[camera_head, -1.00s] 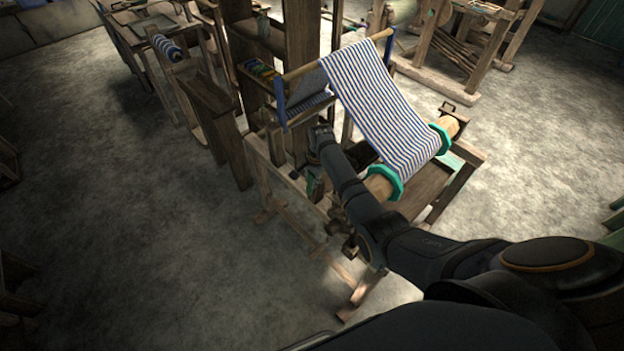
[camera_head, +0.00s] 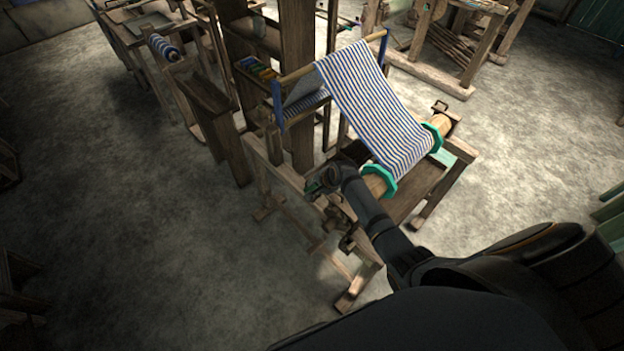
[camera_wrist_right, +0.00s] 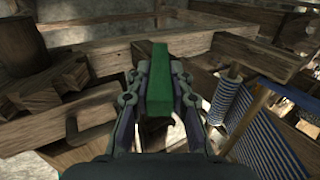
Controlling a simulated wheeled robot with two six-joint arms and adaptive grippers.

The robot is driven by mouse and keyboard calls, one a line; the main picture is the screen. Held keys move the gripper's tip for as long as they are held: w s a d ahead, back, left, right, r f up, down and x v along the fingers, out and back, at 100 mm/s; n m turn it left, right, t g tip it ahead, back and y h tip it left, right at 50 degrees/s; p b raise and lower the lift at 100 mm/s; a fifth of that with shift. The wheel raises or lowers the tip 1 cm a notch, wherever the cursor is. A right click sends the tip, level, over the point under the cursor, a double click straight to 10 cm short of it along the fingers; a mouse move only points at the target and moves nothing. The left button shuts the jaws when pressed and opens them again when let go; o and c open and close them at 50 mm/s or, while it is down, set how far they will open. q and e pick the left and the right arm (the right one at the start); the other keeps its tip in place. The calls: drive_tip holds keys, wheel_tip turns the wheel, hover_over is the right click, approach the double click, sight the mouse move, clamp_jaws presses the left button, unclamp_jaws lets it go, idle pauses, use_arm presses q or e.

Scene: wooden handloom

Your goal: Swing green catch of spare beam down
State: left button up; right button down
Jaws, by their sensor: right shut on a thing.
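The green catch (camera_wrist_right: 159,80) is a green bar standing between the fingers of my right gripper (camera_wrist_right: 160,68) in the right wrist view. The fingers are shut on it, one on each side. In the head view my right gripper (camera_head: 318,187) is low at the near side of the loom, left of the cloth beam, and only a small part of it and a little green shows past my wrist. The catch's pivot is hidden. I cannot tell which beam is the spare one. My left gripper is not in view.
Striped cloth (camera_head: 370,100) runs down to a beam (camera_head: 378,182) with green flanges, just right of my right wrist. Wooden loom rails (camera_head: 275,170) surround the gripper. A striped roll (camera_head: 163,47) is at the upper left. Bare floor (camera_head: 120,230) lies left.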

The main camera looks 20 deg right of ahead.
drive_tip(key=shift+s+d+f+t+y, duration=0.2)
drive_tip(key=shift+s+f+t+y, duration=0.15)
drive_tip(key=shift+t, duration=0.35)
drive_tip(key=shift+s+d+f+t+b, duration=0.1)
drive_tip(key=shift+s+f+t+b, duration=0.25)
drive_tip(key=shift+t+b, duration=0.25)
